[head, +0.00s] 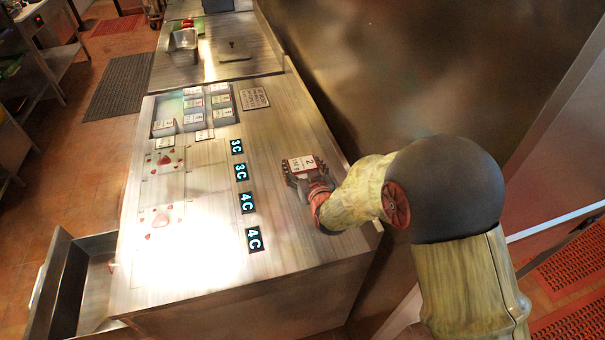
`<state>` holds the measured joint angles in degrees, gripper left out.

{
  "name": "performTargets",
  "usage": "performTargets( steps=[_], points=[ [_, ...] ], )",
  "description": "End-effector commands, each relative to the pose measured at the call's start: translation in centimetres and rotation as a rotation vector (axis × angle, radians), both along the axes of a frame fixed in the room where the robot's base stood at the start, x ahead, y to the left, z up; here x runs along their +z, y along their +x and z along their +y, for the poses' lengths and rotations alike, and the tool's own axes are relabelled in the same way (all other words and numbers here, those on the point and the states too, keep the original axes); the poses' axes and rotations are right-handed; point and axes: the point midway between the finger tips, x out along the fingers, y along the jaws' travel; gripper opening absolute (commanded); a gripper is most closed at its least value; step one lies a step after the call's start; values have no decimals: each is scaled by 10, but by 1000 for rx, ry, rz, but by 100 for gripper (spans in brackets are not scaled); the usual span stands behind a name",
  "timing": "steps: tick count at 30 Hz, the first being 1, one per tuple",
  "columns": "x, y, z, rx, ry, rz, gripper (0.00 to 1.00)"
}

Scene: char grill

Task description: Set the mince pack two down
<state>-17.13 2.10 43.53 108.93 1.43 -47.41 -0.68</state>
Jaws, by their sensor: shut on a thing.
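The mince pack two (301,163) is a small pack with a white label bearing a 2 and a red edge. It is near the right side of the steel counter (285,235). My gripper (300,180) is shut on it, with dark fingers around its near side and partly hiding it. The label faces up. I cannot tell whether the pack touches the counter or is held just above it.
Several white-labelled packs (193,100) stand in a recess at the counter's far left. Displays reading 3C and 4C (246,203) run down the middle. A printed sign (254,98) lies beyond. Reddish spots (160,220) mark the left side. An open drawer (98,272) juts out left.

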Motion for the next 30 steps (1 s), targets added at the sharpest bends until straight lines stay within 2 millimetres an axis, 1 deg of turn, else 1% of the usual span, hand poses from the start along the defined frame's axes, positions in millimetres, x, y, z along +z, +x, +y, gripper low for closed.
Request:
performTargets(
  steps=[1,3,6,13,17,18,27,30],
  points=[
    [-10,0,0,0,-1,2,34],
    [-21,-1,0,0,-1,2,34],
    [-30,-1,0,0,0,0,34],
    [-28,0,0,0,0,-1,34],
    [-32,-1,0,0,0,-1,34],
    [-33,-1,0,0,0,1,70],
    [-32,-1,0,0,0,1,87],
    [-32,-1,0,0,0,1,87]
  ],
)
